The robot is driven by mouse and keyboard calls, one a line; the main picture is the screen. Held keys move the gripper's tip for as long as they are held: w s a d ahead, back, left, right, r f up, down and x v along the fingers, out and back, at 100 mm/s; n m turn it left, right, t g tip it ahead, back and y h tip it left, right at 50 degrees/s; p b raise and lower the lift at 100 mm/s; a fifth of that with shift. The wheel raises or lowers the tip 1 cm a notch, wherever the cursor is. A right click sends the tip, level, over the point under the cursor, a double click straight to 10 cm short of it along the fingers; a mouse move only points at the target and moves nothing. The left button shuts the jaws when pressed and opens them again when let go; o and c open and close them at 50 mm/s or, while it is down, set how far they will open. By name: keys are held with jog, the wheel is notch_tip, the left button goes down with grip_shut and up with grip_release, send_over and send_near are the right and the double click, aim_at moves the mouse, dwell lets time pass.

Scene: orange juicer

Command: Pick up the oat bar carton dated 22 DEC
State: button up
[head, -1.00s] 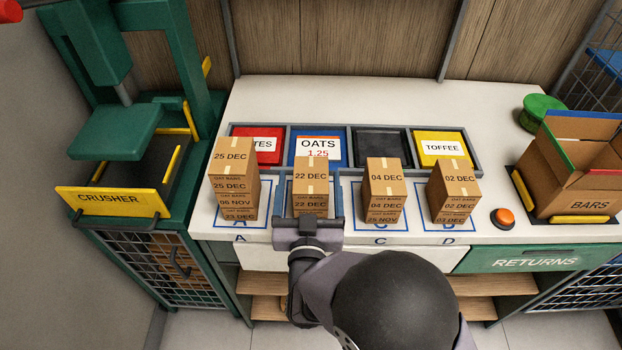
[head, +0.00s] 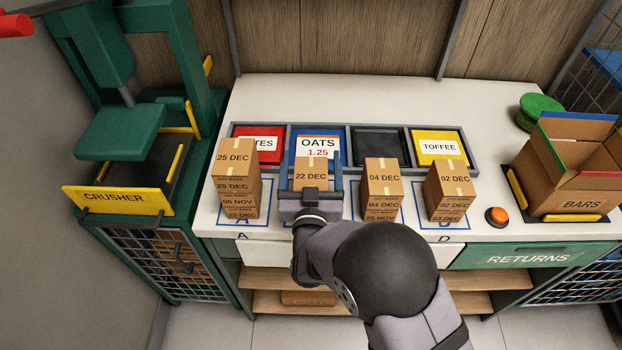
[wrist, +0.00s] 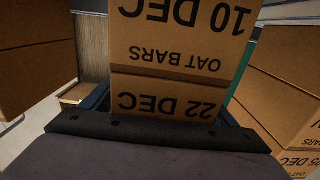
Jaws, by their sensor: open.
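The oat bar carton dated 22 DEC (head: 311,174) is brown and sits on top of the second stack from the left. In the wrist view, where lettering is upside down, its 22 DEC face (wrist: 172,104) adjoins a carton dated 10 DEC (wrist: 180,35) beneath it. My gripper (head: 311,162) is open, with one blue finger on each side of the 22 DEC carton. The palm hides the carton's front in the head view. I cannot tell whether the fingers touch its sides.
Close on the left is a stack topped by a 25 DEC carton (head: 235,156). Close on the right is one topped by 04 DEC (head: 383,172), then 02 DEC (head: 452,176). Behind are label trays (head: 467,160). A crusher (head: 115,200) stands left; a bars box (head: 565,165) right.

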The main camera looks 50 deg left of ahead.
jog(key=c, duration=1.2)
jog(key=shift+c, duration=0.2)
jog(key=shift+r, duration=0.2)
jog(key=shift+r+b, duration=0.95)
jog(key=shift+r, duration=3.95)
